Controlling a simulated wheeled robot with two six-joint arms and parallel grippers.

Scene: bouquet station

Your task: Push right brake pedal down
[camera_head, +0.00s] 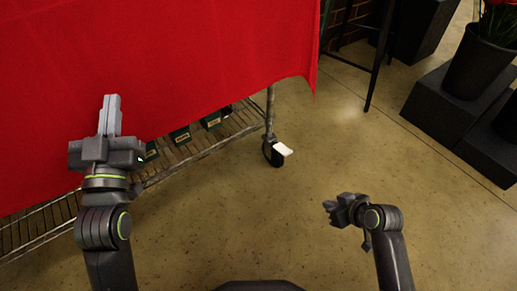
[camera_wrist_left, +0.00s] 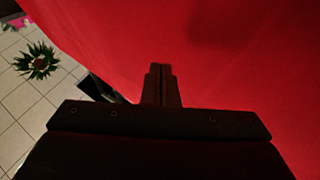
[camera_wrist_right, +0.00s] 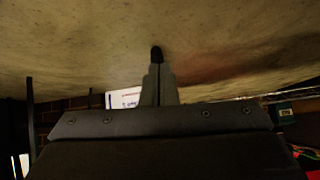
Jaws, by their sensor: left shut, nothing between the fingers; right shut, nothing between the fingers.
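The right brake pedal (camera_head: 283,149) is a small pale tab on the black caster wheel (camera_head: 273,153) at the foot of the cart's right leg. It looks tilted slightly upward. My right gripper (camera_head: 328,206) is shut and empty, low over the floor, in front and to the right of the pedal, apart from it. In the right wrist view its fingers (camera_wrist_right: 157,70) are shut, and a white piece with lettering (camera_wrist_right: 124,98) shows behind them. My left gripper (camera_head: 110,100) is shut and empty before the red cloth. Its fingers (camera_wrist_left: 161,80) also show in the left wrist view.
A red cloth (camera_head: 150,60) drapes over the cart. Its wire lower shelf (camera_head: 190,145) holds several dark boxes (camera_head: 181,136). A black stand leg (camera_head: 380,60) and dark plinths (camera_head: 440,105) with a flower bucket (camera_head: 480,62) stand at right. The floor between is clear.

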